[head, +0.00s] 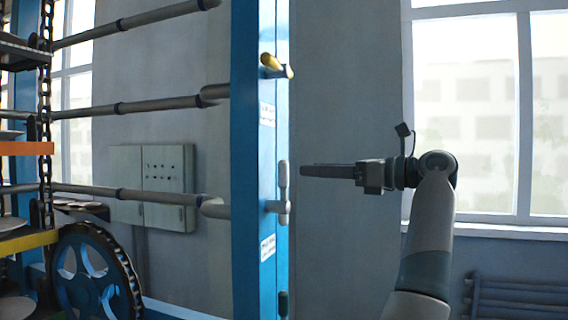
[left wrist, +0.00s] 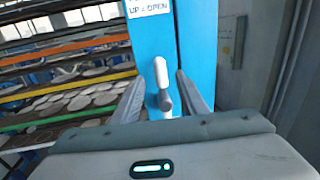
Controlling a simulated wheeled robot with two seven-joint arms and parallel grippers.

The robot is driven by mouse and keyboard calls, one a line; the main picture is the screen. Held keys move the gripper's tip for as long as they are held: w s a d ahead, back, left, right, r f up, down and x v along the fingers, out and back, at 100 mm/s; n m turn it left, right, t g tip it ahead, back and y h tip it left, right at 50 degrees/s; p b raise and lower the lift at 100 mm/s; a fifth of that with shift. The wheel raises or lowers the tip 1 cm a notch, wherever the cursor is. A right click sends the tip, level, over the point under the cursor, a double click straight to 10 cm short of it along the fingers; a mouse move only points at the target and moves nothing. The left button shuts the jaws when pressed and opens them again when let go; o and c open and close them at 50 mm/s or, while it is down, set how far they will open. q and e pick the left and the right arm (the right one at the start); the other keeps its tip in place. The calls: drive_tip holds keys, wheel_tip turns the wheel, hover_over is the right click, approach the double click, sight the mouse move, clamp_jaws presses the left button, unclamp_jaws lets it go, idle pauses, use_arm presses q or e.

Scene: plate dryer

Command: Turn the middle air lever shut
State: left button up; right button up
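The middle air lever (head: 283,190) is a pale grey handle on the blue post, standing upright. In the left wrist view the lever (left wrist: 161,75) shows between my finger outlines, below a label reading "UP = OPEN". My left gripper (head: 303,170) is level and points at the post from the right, a small gap short of the lever. In the left wrist view its two fingers (left wrist: 169,78) are spread apart with nothing held. My right gripper is not in view.
The blue post (head: 252,130) carries a yellow-handled lever (head: 275,66) above and a partly seen lever (head: 283,303) below. Racks with plates (left wrist: 75,100), a chain and a blue wheel (head: 92,272) are left of the post. A grey wall is behind.

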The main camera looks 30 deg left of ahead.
sight(288, 168)
use_arm(q)
drive_tip(key=a+p, duration=0.1)
drive_tip(key=a, duration=0.1)
drive_tip(key=a+p, duration=0.1)
drive_tip(key=a, duration=0.2)
drive_tip(key=a+p, duration=0.1)
drive_tip(key=a, duration=0.2)
drive_tip(key=shift+s+r, duration=0.1)
drive_tip(key=shift+s, duration=0.2)
drive_tip(key=shift+a+p, duration=0.35)
drive_tip(key=shift+a, duration=0.2)
drive_tip(key=shift+c, duration=0.5)
clamp_jaws()
